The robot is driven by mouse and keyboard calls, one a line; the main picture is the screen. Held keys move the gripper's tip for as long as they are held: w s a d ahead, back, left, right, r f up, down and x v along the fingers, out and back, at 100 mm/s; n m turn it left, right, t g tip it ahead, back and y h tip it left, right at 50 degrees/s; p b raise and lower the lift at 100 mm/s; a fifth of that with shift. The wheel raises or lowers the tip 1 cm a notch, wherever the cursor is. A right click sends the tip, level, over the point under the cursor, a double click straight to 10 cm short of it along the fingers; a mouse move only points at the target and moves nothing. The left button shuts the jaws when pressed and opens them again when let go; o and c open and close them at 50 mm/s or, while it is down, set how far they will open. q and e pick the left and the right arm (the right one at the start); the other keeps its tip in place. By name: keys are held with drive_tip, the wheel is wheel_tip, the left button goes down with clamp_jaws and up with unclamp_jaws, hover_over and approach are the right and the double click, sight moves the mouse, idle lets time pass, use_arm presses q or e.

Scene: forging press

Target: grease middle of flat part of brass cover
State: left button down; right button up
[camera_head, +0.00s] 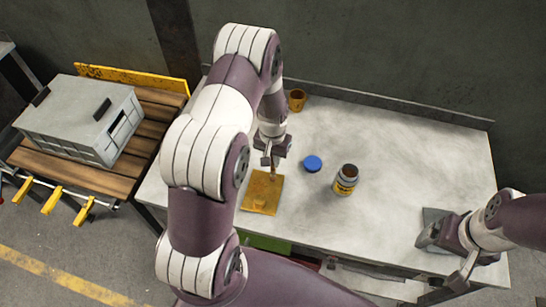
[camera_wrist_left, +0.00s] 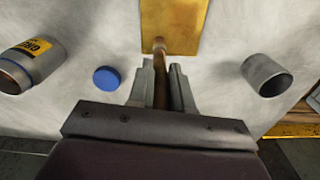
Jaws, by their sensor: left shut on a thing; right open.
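The brass cover (camera_head: 262,192) lies flat on the grey-white table, left of the table's middle. It also shows at the top of the left wrist view (camera_wrist_left: 175,22). My left gripper (camera_head: 270,160) is above the cover's far edge, shut on a thin brown brush (camera_wrist_left: 160,80). The brush's round end overlaps the cover's near edge in the wrist view; I cannot tell whether it touches. An open grey jar with a yellow label (camera_head: 346,180) stands to the right. Its blue lid (camera_head: 313,163) lies beside it. My right gripper (camera_head: 440,242) is open at the table's right end.
A cup (camera_head: 297,100) stands near the table's back edge, close behind my left arm. A grey metal box (camera_head: 82,118) sits on a wooden-slatted stand at the left. The table (camera_head: 420,150) is clear between the jar and the right side.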

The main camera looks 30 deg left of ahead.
use_arm(q)
drive_tip(key=shift+a+f, duration=0.1)
drive_tip(key=shift+f, duration=0.05)
drive_tip(key=shift+w+d+f, duration=0.1)
drive_tip(key=shift+d, duration=0.15)
drive_tip(key=shift+a+f, duration=0.15)
drive_tip(key=shift+f, duration=0.05)
drive_tip(key=shift+r, duration=0.1)
